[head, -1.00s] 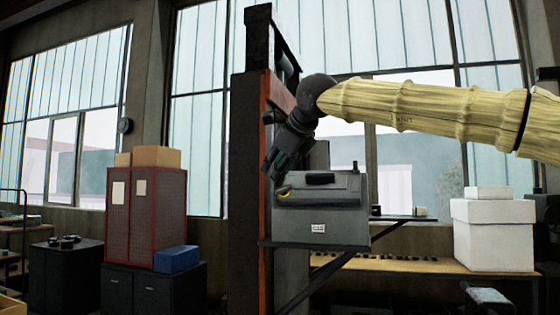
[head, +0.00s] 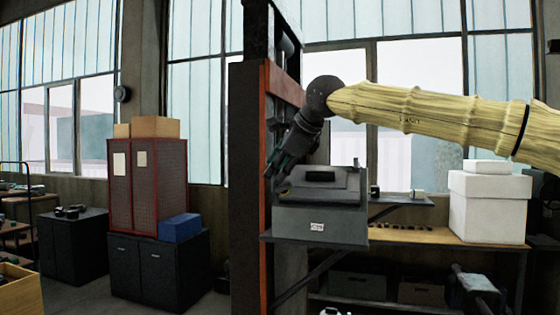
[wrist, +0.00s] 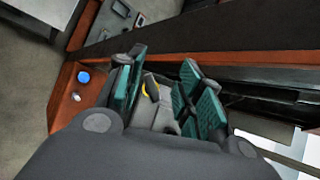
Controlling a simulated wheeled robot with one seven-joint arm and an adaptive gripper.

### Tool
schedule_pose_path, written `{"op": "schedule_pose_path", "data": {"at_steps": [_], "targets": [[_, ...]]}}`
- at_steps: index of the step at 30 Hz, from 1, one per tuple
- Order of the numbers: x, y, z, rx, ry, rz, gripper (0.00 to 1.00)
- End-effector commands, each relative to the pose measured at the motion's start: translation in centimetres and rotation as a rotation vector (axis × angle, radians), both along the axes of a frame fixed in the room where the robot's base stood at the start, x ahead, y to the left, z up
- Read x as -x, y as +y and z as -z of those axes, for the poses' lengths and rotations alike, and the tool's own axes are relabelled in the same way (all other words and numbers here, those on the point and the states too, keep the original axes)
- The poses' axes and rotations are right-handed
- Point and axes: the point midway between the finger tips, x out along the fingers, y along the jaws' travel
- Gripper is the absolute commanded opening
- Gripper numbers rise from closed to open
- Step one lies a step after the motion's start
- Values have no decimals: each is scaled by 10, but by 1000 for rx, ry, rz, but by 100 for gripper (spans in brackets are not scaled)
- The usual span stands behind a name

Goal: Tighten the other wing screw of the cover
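The grey box with its cover (head: 330,190) stands on a bracket shelf at the orange-edged post. My gripper (head: 277,180) points down at the left end of the cover in the head view. In the wrist view my gripper (wrist: 163,92) is open, its teal-padded fingers apart. A yellow and dark part (wrist: 151,87), perhaps a wing screw, shows between them, closer to the left finger. I cannot tell whether a finger touches it. In the head view the gripper hides most of this part. A second wing screw cannot be made out.
The post (head: 250,170) rises close to the left of my gripper. A blue knob (wrist: 84,77) and a small metal stud sit on the orange surface in the wrist view. Small items stand on the shelf right of the box. White boxes (head: 489,207) stand farther right.

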Motion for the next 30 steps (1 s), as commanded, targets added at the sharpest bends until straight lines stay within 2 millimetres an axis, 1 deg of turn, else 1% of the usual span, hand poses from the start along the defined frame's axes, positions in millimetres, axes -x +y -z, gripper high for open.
{"op": "schedule_pose_path", "data": {"at_steps": [1, 2, 3, 21, 24, 27, 30], "targets": [[0, 0, -5, 10, 5, -14, 37], [-1, 0, 1, 22, 10, -32, 37], [-1, 0, 2, 39, 15, -56, 37], [-4, 0, 5, 302, 99, -428, 37], [-5, -1, 6, 329, 107, -468, 37], [-10, -3, 14, 326, 106, -464, 37], [-12, -4, 17, 327, 105, -463, 37]]}}
